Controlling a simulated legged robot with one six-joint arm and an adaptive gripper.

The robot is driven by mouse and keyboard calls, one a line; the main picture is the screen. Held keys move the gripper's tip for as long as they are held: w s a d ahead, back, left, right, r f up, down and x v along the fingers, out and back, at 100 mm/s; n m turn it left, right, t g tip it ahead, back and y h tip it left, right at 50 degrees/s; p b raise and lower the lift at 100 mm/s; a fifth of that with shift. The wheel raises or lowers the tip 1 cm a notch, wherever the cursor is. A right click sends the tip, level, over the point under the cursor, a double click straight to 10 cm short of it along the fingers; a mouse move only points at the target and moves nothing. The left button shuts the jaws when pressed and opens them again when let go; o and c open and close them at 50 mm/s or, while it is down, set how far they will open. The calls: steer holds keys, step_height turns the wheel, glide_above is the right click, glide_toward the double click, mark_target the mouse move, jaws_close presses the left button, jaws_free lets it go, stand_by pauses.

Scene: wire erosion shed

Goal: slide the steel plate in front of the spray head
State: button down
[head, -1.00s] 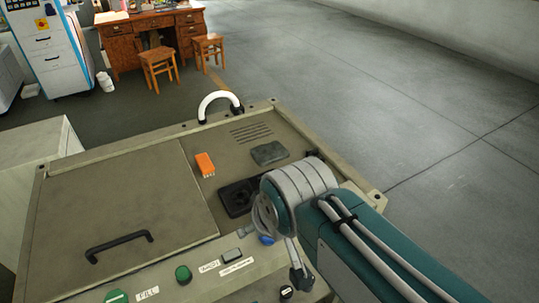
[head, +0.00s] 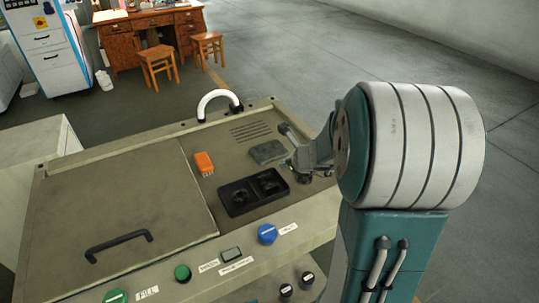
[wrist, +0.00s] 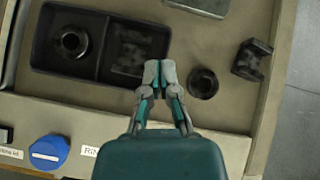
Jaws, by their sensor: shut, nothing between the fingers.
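The steel plate (head: 268,152) is a flat dark-grey slab lying on the bench top behind the tray. In the wrist view only its near edge (wrist: 205,5) shows at the top. My gripper (head: 299,163) is at the right side of the bench, partly hidden by my arm. In the wrist view my gripper (wrist: 159,68) is shut and empty, its tips at the tray's right edge, apart from the plate. A white curved pipe (head: 220,98) with dark ends stands at the back edge; I cannot tell whether it is the spray head.
A black two-part tray (head: 236,208) holds a ring and a square piece. A black ring (wrist: 203,83) and a black block (wrist: 252,60) stand right of my gripper. An orange block (head: 204,163) lies left of the plate. A blue button (head: 267,234) is in front.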

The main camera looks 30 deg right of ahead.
mark_target(254, 138)
steer(key=d+f+m, duration=0.1)
steer(key=d+f+m+h, duration=0.1)
steer(key=d+m, duration=0.1)
steer(key=shift+d+f, duration=0.3)
steer(key=shift+w+d+f+m, duration=0.1)
steer(key=shift+d+f+m, duration=0.1)
steer(key=shift+m, duration=0.1)
steer(key=x, duration=1)
steer(key=shift+a+f, duration=0.1)
steer(key=shift+a, duration=0.1)
steer(key=w, duration=0.2)
steer(key=shift+w, duration=0.25)
steer(key=shift+w+r, duration=0.2)
steer(key=shift+w, duration=0.4)
steer(key=w, duration=1.5)
steer(key=shift+w, duration=0.25)
steer(key=shift+s, duration=0.1)
